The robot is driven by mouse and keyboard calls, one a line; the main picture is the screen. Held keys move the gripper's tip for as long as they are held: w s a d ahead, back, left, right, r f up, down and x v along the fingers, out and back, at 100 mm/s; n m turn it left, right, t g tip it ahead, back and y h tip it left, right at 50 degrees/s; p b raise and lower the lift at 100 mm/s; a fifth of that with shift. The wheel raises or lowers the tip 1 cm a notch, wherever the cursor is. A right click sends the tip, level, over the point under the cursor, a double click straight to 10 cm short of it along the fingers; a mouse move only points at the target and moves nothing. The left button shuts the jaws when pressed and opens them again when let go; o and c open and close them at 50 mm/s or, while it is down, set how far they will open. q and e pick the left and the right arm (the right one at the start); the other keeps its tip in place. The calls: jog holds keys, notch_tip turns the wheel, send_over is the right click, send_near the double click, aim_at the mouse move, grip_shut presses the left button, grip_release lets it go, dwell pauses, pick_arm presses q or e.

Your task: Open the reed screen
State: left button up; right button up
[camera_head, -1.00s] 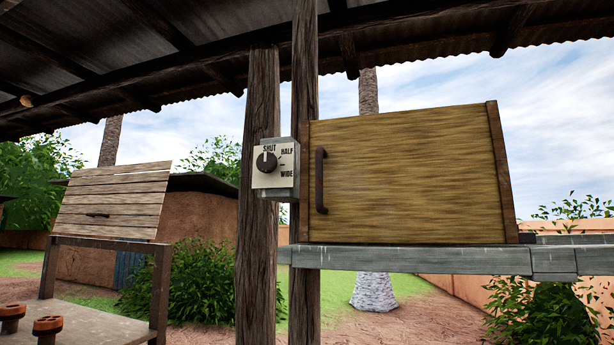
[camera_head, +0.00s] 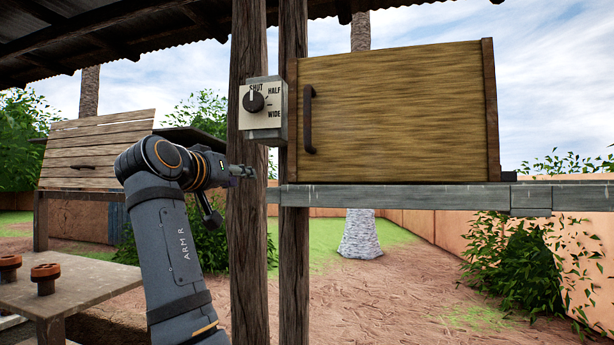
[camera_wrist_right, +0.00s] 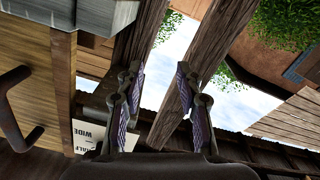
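The reed screen (camera_head: 400,112) is a tan, reed-textured panel between dark wooden side posts above a grey rail. Its dark curved handle (camera_head: 308,120) is upright near the left edge. A box with a dial (camera_head: 254,101) is left of the screen, its mark at SHUT. My right gripper (camera_head: 246,171) is below the box, left of the handle and lower than it. In the right wrist view, my right gripper (camera_wrist_right: 158,72) has its fingers apart with nothing held. The handle (camera_wrist_right: 12,105) shows at that view's left edge, apart from the fingers. My left gripper is out of view.
Two wooden posts (camera_head: 249,250) stand beside the right gripper and below the box. The grey rail (camera_head: 400,197) runs under the screen. A table (camera_head: 95,290) with orange-brown pieces is at lower left. Open ground lies under the rail.

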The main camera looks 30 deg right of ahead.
aim_at(305, 107)
jog(key=s+r+m+g+h, duration=0.1)
jog(key=s+r+m, duration=0.2)
jog(key=s+r, duration=0.5)
jog(key=s+r+m+g+h, duration=0.1)
jog(key=s+r+m, duration=0.3)
jog(key=s, duration=0.7)
jog(key=shift+n, duration=0.5)
jog(key=p+x, duration=0.3)
jog(key=p, duration=0.2)
jog(key=r+p+x, duration=0.1)
jog(key=p+x, duration=0.2)
jog(key=p, duration=0.3)
jog(key=r+p+x, duration=0.1)
jog(key=p+x, duration=0.2)
jog(key=p, duration=0.2)
jog(key=shift+w+r, duration=0.1)
jog(key=shift+w, duration=0.3)
jog(key=shift+w+d+f+p, duration=0.2)
jog(key=shift+d+f+p, duration=0.05)
jog(key=shift+d+p, duration=0.5)
jog(key=shift+w+f, duration=0.15)
jog(key=shift+a, duration=0.1)
